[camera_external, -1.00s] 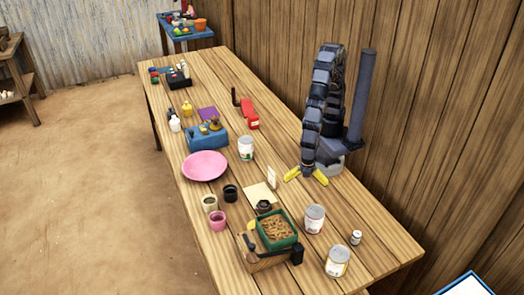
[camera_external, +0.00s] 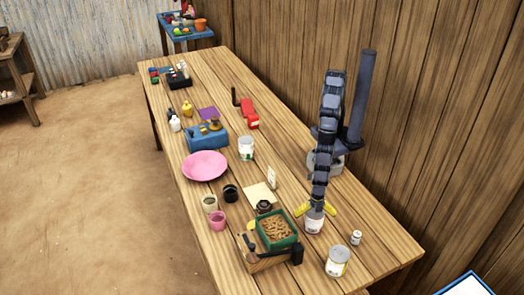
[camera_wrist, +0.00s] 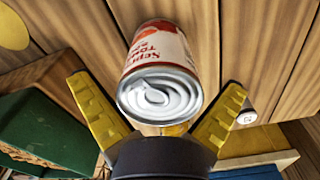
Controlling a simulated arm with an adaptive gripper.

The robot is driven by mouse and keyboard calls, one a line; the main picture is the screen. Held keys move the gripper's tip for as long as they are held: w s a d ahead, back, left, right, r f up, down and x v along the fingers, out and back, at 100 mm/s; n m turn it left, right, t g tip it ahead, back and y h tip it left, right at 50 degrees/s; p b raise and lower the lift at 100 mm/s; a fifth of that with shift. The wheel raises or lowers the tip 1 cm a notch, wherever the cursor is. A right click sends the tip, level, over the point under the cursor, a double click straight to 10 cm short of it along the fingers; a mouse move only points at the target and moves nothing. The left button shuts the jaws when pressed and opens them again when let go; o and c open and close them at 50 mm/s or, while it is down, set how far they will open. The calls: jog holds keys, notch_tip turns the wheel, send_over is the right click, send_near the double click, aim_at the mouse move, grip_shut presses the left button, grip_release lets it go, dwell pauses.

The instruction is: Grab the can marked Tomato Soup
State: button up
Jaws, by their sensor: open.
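The can with a red and white label (camera_wrist: 160,50) stands below my gripper, its metal top facing the camera. The label shows "TOM" with the rest cut off by the curve. In the external view this can (camera_external: 314,226) stands on the table's near right part, its top partly hidden by my gripper (camera_external: 317,209). My gripper is open, its yellow fingers above and to either side of the can's top. In the wrist view the fingers flank the can with gaps. Another can (camera_external: 337,262) stands nearer, and one (camera_external: 246,149) stands farther back; their labels are unreadable.
A wooden crate (camera_external: 268,263) with a green box (camera_external: 278,230) stands just left of the can. A small white jar (camera_external: 356,238) stands to its right. A pink plate (camera_external: 205,165) and small cups lie farther left. The right table edge (camera_external: 400,240) is fairly clear.

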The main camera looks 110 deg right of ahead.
jog(key=c, duration=1)
jog(key=shift+c, duration=0.2)
